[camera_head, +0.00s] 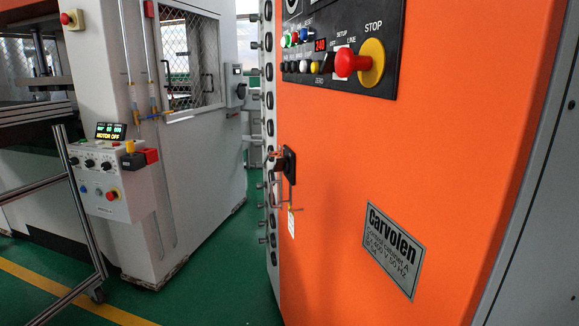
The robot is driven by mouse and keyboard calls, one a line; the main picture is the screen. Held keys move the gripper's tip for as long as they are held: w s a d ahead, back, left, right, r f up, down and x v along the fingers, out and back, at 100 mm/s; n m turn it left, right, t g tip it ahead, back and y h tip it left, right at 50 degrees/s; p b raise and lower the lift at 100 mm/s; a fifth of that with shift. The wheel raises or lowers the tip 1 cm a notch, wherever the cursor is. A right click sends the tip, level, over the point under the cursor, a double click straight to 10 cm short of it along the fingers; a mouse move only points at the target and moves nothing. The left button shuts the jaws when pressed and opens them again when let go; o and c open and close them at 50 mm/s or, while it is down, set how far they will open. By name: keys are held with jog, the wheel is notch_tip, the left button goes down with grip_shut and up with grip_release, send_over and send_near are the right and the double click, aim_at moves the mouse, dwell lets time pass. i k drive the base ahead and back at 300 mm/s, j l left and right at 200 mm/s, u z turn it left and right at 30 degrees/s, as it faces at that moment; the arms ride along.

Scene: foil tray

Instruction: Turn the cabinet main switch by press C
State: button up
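A dark rotary switch (241,90) sits on the right edge of the white machine, beside its mesh window; it is small here and its setting cannot be read. A black handle or lock (289,164) with a key-like part and a hanging tag (291,223) is on the left edge of the orange cabinet (340,160). I see no label that reads press C, so I cannot tell which of these is the main switch. My gripper is not in view.
The orange cabinet fills the right side, with a red STOP button (350,62) on its black panel. A white control box (110,180) reading MOTOR OFF and a metal-framed cart (75,195) stand left. Green floor (215,275) lies open between them.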

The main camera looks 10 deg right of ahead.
aim_at(280, 164)
jog(key=j+u, duration=0.35)
jog(key=i+j+u, duration=0.1)
jog(key=i+u, duration=0.55)
jog(key=i, duration=0.25)
jog(key=i+z, duration=0.15)
jog(key=i, duration=0.4)
jog(key=i+j+z, duration=0.2)
jog(key=i, duration=0.3)
jog(key=i+j+z, duration=0.15)
jog(key=i, duration=0.4)
jog(key=z, duration=1.5)
